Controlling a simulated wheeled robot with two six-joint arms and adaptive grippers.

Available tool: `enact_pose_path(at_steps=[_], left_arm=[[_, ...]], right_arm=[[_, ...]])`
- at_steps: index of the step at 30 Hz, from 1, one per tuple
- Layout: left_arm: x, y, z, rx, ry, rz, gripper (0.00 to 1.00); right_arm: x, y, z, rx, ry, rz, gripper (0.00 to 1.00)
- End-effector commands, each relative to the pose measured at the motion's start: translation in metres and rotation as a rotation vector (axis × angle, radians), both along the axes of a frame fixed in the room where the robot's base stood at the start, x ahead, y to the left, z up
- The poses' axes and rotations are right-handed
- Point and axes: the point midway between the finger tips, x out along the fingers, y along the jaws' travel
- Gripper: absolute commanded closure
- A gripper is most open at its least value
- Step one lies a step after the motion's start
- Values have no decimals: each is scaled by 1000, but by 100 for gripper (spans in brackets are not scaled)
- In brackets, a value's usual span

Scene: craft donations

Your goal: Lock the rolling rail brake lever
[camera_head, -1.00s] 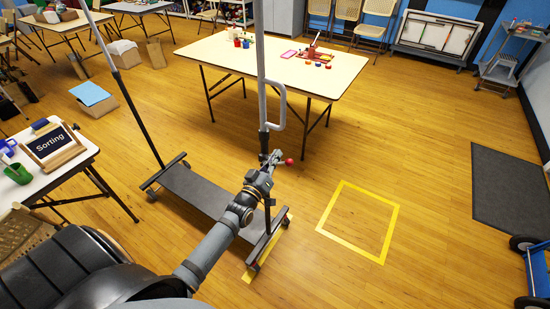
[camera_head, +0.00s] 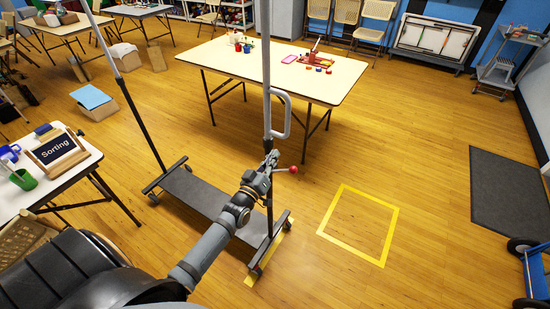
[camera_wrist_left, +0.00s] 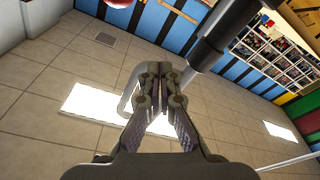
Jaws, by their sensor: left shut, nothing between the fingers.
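The rolling rail has a dark base (camera_head: 205,195) on casters and tall grey posts. A white looped handle (camera_head: 287,117) is on its near post (camera_head: 267,90). The brake lever's red ball knob (camera_head: 293,169) sticks out to the right, low on that post. My left gripper (camera_head: 271,158) is shut and empty beside the post, just left of the knob. The lever's pivot is hidden behind it. My right gripper is out of view.
A folding table (camera_head: 330,85) with craft items stands behind the rail. A small table with a Sorting sign (camera_head: 58,150) is at left. An empty yellow floor square (camera_head: 321,232) lies to the right, with open floor around it.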

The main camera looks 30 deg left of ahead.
Motion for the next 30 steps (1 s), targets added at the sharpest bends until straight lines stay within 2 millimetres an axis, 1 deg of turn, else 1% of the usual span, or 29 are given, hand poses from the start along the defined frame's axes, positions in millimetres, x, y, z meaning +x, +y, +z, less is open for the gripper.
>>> enact_pose_path(at_steps=[1,6,9,12,17,26,30], left_arm=[[-15,0,-6,0,11,0,100],[-52,0,-11,0,8,0,100],[-67,0,-14,-1,7,0,100],[-77,0,-14,0,6,0,100],[-82,0,-14,-1,4,1,100],[-82,0,-14,-1,4,1,100],[-82,0,-14,-1,4,1,100]], right_arm=[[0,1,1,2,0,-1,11],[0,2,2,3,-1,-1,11],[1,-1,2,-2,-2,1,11],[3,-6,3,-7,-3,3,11],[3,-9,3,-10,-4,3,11],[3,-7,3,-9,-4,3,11],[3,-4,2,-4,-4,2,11]])
